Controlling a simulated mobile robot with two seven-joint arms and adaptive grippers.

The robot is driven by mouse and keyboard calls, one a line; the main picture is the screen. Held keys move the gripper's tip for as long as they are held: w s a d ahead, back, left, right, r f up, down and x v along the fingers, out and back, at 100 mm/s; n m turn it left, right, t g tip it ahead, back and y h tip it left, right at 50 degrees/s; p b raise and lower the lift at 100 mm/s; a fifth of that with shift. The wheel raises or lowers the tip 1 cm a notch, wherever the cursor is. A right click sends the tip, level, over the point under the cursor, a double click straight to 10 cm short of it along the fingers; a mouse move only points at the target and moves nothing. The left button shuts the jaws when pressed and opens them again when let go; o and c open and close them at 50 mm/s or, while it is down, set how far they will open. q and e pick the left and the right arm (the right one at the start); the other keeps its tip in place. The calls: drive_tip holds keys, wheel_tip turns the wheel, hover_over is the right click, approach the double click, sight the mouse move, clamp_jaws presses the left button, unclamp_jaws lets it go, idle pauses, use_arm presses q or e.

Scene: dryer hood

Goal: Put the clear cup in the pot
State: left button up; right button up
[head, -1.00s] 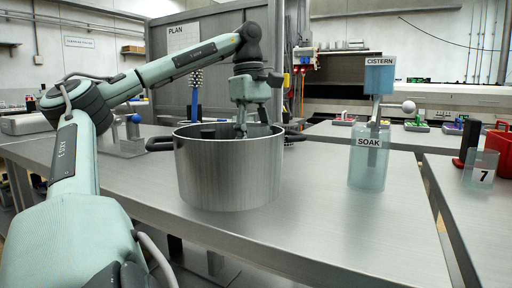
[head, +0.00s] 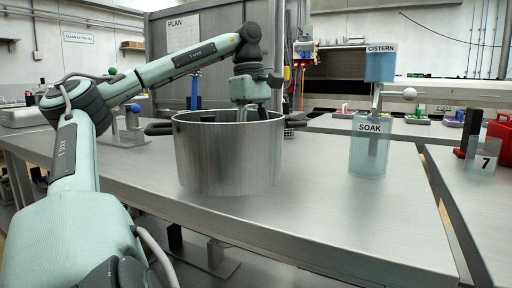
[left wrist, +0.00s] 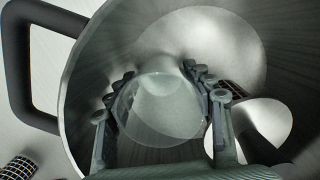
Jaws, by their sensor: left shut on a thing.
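The pot (head: 228,160) is a large brushed-steel vessel standing on the steel table, with a dark side handle. The wrist view looks down into it, with its wall (left wrist: 90,70) and handle (left wrist: 20,75) showing. My left gripper (head: 243,112) reaches down into the pot's mouth, its fingertips hidden behind the front rim in the head view. In the wrist view its fingers are shut around the clear cup (left wrist: 165,105), a see-through round shape inside the pot's outline. I cannot tell whether the cup touches the pot's bottom. My right gripper is out of view.
A blue-tinted SOAK container (head: 369,155) stands right of the pot, under a CISTERN box (head: 380,66). A clear container marked 7 (head: 484,163) and a red container (head: 500,135) are on the right table. Table space between pot and SOAK container is clear.

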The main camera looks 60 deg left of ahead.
use_arm(q)
drive_tip(key=shift+f+b, duration=0.35)
drive_tip(key=shift+f, duration=0.15)
drive_tip(key=o, duration=1.1)
drive_tip(key=shift+o, duration=0.2)
drive_tip(key=shift+r, duration=0.1)
